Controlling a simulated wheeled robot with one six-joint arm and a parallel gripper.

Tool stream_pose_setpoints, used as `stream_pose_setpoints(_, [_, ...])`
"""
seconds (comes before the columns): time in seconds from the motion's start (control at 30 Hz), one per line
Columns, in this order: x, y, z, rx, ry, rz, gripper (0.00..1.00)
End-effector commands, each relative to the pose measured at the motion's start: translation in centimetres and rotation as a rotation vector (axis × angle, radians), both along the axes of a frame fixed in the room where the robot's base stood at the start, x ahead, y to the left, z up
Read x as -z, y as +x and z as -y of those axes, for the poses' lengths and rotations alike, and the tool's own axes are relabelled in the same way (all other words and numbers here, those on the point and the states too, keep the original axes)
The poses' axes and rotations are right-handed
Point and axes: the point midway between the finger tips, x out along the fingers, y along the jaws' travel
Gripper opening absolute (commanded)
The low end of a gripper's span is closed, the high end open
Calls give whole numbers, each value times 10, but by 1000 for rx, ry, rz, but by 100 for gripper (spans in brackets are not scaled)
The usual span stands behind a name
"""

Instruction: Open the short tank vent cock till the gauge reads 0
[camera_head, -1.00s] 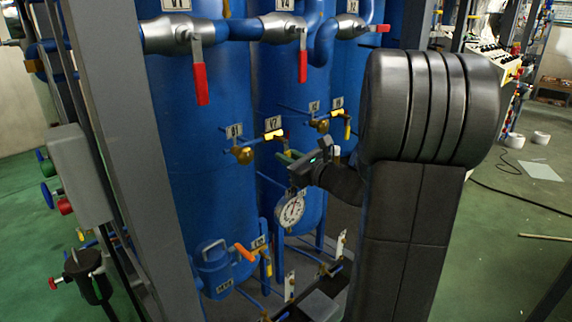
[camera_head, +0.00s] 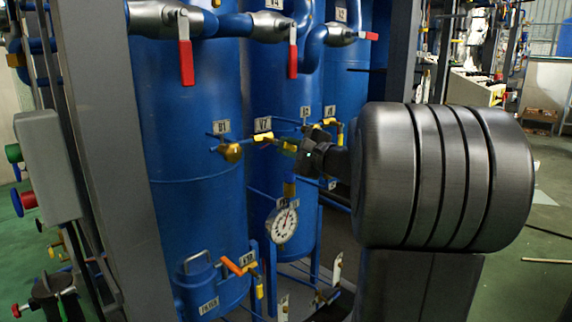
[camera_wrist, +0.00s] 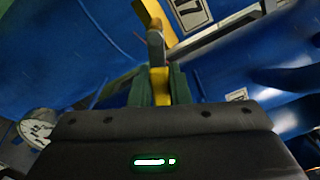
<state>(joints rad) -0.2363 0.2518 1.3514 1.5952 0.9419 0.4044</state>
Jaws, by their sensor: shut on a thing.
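My gripper (camera_head: 291,146) is at the valve row in front of the shorter blue tank (camera_head: 274,95), just right of the V7 tag (camera_head: 263,125). In the wrist view its green fingers (camera_wrist: 157,86) are shut on a yellow valve lever (camera_wrist: 160,84), with a tag ending in 7 (camera_wrist: 190,13) beside it. The lever's angle is hard to tell from the head view. The round white pressure gauge (camera_head: 282,223) hangs below the gripper. Its dark needle points roughly upward, but the figures are too small to read.
A brass valve (camera_head: 232,152) sits left of V7, and another yellow lever (camera_head: 339,133) is to the right. Red-handled valves (camera_head: 186,62) are on the pipes above. An orange-handled valve (camera_head: 233,266) is below. A grey frame post (camera_head: 105,150) stands at the left.

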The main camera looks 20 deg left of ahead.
Motion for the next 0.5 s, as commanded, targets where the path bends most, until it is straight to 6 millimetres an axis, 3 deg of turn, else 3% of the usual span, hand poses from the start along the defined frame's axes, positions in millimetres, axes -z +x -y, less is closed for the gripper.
stream_pose_setpoints(0.5, [-11, 4, 2, 0, -126, 298, 0])
